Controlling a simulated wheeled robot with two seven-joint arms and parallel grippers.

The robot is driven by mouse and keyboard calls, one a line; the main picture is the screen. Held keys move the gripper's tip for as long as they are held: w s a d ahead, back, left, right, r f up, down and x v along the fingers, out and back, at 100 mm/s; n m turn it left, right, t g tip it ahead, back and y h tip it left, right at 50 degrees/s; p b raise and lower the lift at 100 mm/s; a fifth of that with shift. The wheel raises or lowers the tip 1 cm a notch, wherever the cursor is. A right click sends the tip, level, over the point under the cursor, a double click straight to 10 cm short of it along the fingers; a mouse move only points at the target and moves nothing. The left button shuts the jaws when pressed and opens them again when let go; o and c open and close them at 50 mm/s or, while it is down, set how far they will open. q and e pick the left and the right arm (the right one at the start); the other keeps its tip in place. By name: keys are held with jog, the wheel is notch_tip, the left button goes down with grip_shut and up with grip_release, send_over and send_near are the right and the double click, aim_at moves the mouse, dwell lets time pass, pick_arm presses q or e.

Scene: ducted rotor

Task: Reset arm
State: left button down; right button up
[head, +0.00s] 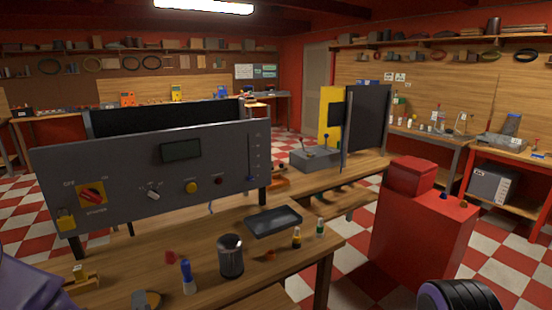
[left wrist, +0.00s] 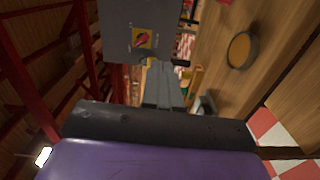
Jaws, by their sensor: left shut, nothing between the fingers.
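My left gripper (left wrist: 162,82) shows in the left wrist view with its grey fingers together and nothing between them. Beyond its tips is the grey control panel (left wrist: 140,18) with a red switch on a yellow plate (left wrist: 142,38). In the head view my purple left arm is only at the lower left corner, and the gripper itself is hard to make out there. The same control panel (head: 120,170) stands upright at the back of the wooden table (head: 205,292). My right gripper is not in view; a dark and purple part of mine shows at the lower right.
A red cabinet (head: 425,235) stands to the right. Checkered floor lies open beyond it.

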pick_arm(q)
jog(key=s+d+f+m+g+h+b, duration=0.1)
jog(key=s+f+m+g+h, duration=0.25)
jog(key=f+m, duration=0.45)
jog(key=s+d+f+m+g+h+b, duration=0.2)
jog(key=s+f+m, duration=0.25)
jog(key=f, duration=0.85)
jog(key=s+a+f+m+g+b, duration=0.3)
jog(key=s+f+g, duration=0.4)
jog(key=s+f, duration=0.8)
jog(key=s+m, duration=0.1)
jog(key=s, duration=0.3)
jog(key=shift+a, duration=0.25)
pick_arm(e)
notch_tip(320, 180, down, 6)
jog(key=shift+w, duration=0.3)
